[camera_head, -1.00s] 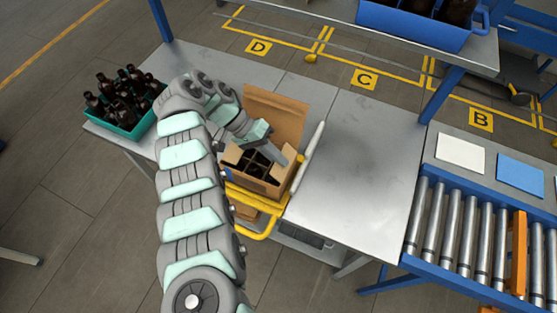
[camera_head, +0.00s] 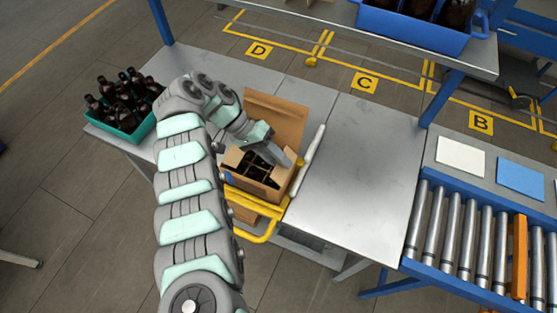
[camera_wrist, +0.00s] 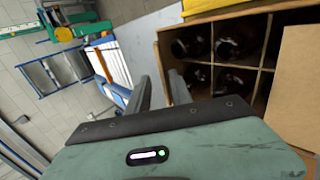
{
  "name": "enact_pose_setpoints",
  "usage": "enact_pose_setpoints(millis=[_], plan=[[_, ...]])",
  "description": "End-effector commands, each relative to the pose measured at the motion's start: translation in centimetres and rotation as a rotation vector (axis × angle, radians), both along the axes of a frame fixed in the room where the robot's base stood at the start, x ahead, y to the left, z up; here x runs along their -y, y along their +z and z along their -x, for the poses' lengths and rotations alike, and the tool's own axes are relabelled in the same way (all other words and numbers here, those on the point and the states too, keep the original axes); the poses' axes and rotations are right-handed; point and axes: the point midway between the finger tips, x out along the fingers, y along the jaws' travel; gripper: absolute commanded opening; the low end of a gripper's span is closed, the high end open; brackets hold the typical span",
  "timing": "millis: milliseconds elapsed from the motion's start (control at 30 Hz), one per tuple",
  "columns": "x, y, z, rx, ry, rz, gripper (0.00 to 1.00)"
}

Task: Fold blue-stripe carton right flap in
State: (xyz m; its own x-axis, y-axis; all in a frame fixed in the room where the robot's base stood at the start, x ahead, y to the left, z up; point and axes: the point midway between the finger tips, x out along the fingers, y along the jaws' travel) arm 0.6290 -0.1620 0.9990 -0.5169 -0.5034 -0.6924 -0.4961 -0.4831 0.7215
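My gripper (camera_head: 285,158) is over the carton's right side, pointing right and down. In the wrist view, my gripper's two fingers (camera_wrist: 158,84) are a little apart with nothing clearly held between them, next to the carton's edge. Divider cells with dark bottle tops (camera_wrist: 230,48) and a brown flap (camera_wrist: 296,90) lie to the right.
A long white object (camera_head: 313,150) is just right of the carton. A yellow frame (camera_head: 262,236) is at its near side. A teal crate of bottles (camera_head: 130,128) sits at left. The metal table (camera_head: 350,180) is clear to the right, before the roller conveyor (camera_head: 465,245).

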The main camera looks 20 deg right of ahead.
Motion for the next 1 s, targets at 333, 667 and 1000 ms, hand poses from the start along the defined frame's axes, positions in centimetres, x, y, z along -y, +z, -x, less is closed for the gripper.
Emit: enact_pose_setpoints(millis=[333, 667, 1000], plan=[[-0.3, 7.5, -0.1, 0.005, 0.002, -0.004, 0.26], [-0.2, 13.9, -0.1, 0.002, 0.002, -0.005, 0.26], [-0.1, 18.3, 0.0, 0.000, 0.001, -0.005, 0.26]])
